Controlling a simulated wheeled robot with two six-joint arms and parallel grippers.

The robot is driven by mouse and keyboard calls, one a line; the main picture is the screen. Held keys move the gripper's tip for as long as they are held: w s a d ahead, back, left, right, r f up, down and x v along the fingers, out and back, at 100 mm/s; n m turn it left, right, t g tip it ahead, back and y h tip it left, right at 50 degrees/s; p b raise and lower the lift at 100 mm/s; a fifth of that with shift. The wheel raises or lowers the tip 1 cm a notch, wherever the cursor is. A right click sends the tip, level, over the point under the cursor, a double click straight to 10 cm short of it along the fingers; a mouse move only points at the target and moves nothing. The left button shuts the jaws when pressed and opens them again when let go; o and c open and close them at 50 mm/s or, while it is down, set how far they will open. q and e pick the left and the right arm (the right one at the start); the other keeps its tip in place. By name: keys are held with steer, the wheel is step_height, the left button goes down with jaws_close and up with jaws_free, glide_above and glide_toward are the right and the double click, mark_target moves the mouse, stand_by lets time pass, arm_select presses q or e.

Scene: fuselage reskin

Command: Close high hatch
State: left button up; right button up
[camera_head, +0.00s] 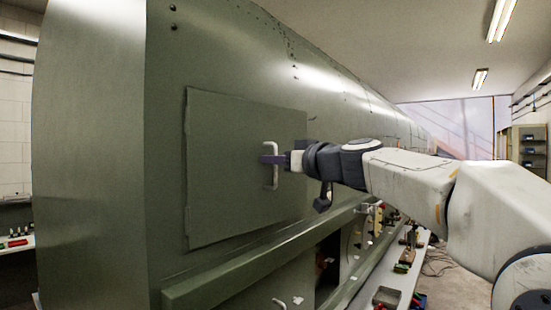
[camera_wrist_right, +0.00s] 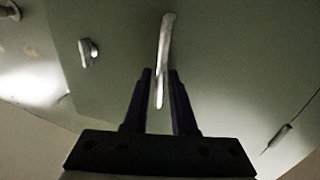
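The high hatch (camera_head: 225,140) is a square green panel with a pale bar handle (camera_head: 275,178) near its right side. It lies close to the fuselage skin; a thin rim shows at its left edge, and I cannot tell if it is fully flush. My right gripper (camera_head: 273,160) reaches the handle from the right. In the right wrist view, the handle (camera_wrist_right: 164,45) runs between the two fingers of the right gripper (camera_wrist_right: 160,76), with narrow gaps on both sides. The fingers look open around it. My left gripper is out of view.
The green fuselage (camera_head: 85,130) fills the left and middle. A ledge (camera_head: 255,262) runs below the hatch, with a dark opening (camera_head: 327,268) under it. A long bench (camera_head: 388,278) with tools stands at the right. Open floor (camera_head: 445,280) shows beyond it.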

jaws_close()
stand_by(1.3)
